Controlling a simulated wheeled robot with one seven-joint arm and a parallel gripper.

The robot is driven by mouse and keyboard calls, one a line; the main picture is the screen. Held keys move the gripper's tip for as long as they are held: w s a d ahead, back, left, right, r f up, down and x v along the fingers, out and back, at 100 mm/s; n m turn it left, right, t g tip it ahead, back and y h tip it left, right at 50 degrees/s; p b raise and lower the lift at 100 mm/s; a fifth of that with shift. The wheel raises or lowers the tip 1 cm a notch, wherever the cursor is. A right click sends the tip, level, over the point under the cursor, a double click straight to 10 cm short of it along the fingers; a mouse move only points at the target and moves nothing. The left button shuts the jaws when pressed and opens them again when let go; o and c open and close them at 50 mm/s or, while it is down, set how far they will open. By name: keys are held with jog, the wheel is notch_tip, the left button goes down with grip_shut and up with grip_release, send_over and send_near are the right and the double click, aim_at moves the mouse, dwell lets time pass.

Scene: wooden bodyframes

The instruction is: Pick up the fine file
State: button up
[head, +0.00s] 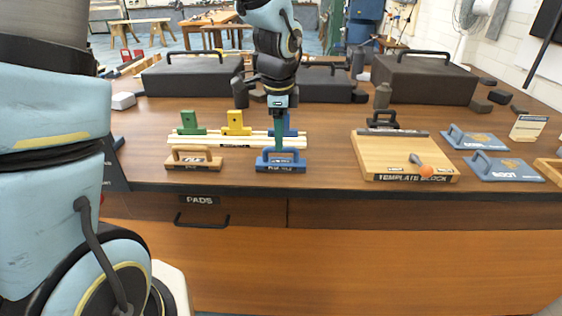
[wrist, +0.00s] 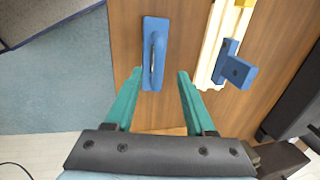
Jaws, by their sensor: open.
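The fine file is likely the blue block with an arched handle, standing near the front edge of the workbench in the head view (head: 281,167); its front label is too small to read surely. It also shows in the wrist view (wrist: 155,27), with its handle running lengthwise. My gripper (wrist: 160,74) is open with teal fingers and nothing between them. The near end of the blue block lies ahead of the gap between the fingertips. In the head view my gripper (head: 279,140) points down over the blue block and hides part of its back; contact cannot be told.
A similar tan wooden block (head: 194,161) stands left of the blue one. Behind are pale strips (head: 215,140) with green, yellow and blue upright pieces. A wooden template block (head: 375,157) lies to the right. Dark cases (head: 190,77) stand farther back. Bare bench lies between blue block and template block.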

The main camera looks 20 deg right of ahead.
jog(key=shift+w+f+p, duration=0.25)
jog(key=shift+f+p, duration=0.15)
jog(key=shift+f, duration=0.95)
jog(key=shift+w+f+p, duration=0.2)
jog(key=shift+f+p, duration=0.2)
jog(key=shift+f, duration=0.95)
jog(key=shift+c, duration=0.2)
grip_shut()
